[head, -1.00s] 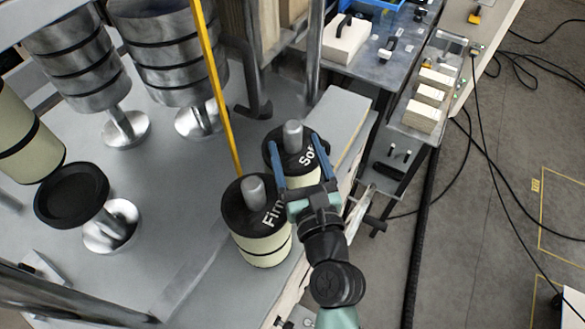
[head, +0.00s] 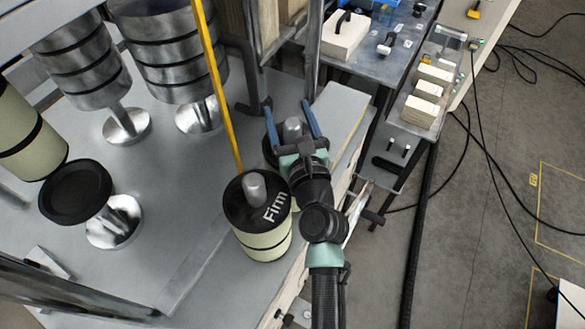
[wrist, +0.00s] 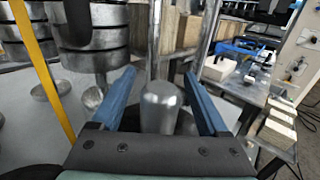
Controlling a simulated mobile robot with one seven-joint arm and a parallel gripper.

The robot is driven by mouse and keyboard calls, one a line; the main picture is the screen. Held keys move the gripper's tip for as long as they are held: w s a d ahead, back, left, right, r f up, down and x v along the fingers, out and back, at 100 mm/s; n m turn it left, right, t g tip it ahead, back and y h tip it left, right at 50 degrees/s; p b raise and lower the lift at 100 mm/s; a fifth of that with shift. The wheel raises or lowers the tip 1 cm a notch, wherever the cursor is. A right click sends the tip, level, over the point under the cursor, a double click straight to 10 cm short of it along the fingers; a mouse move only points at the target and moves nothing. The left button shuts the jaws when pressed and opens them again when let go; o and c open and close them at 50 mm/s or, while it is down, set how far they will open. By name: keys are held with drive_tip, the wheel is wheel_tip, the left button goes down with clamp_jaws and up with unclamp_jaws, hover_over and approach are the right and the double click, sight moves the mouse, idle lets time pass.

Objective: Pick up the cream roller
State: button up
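A cream roller marked Firm (head: 264,242) stands upright on the grey deck, with a black top and a metal knob. A second roller (head: 269,150) stands just behind it, mostly hidden under my gripper; its black top and metal knob (head: 292,127) show. My gripper (head: 288,106) is open, its two blue fingers on either side of that knob in the head view. In the wrist view the knob (wrist: 160,106) sits between the spread fingers, with a gap to each. Whether a finger touches it cannot be told.
A yellow bar (head: 217,85) rises just left of the rollers. Silver rollers (head: 165,50) and another cream roller (head: 30,145) are at the left, with a black-topped pedestal (head: 75,192). A bench (head: 385,70) with cream blocks is at upper right.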

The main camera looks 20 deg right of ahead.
clamp_jaws()
idle(1.1)
drive_tip(key=shift+r, duration=0.2)
